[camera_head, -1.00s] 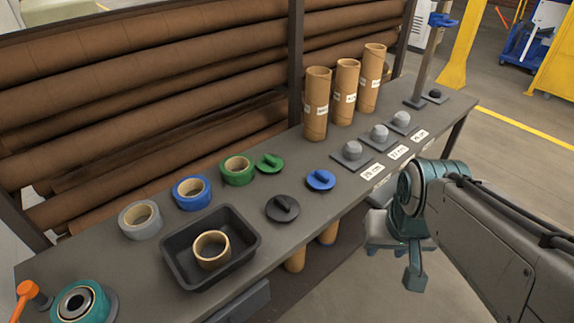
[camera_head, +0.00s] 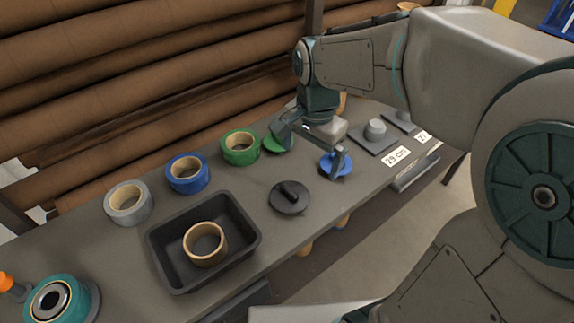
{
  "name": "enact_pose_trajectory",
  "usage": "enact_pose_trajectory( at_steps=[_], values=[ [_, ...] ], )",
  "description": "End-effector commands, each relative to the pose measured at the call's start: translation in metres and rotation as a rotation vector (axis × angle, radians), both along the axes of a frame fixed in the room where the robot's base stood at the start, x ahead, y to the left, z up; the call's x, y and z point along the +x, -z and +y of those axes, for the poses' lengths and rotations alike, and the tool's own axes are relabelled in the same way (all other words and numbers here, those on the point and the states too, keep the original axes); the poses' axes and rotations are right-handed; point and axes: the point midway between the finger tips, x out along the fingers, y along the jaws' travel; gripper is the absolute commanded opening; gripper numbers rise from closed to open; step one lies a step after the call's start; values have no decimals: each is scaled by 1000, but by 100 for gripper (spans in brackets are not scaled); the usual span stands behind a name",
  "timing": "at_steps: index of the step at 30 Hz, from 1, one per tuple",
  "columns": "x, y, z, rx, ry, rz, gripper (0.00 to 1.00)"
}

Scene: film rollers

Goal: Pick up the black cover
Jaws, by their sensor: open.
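The black cover (camera_head: 289,198) is a round disc with a raised bar handle. It lies flat on the grey table, right of the black tray. My gripper (camera_head: 306,159) is open and empty above the table, beyond the black cover and a little to its right. Its two fingers are spread, one near the green cover and one in front of the blue cover. The gripper appears clear of the black cover. No part of the black cover is hidden.
The blue cover (camera_head: 327,166) and green cover (camera_head: 271,144) lie close by, partly behind my gripper. Green (camera_head: 240,147), blue (camera_head: 188,174) and grey (camera_head: 128,203) tape rolls line the back. A black tray (camera_head: 254,246) holds a cardboard ring (camera_head: 205,245).

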Motion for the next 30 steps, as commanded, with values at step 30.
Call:
enact_pose_trajectory(
  at_steps=[30],
  values=[
    [23,116,37,-12,230,60,100]
  ],
)
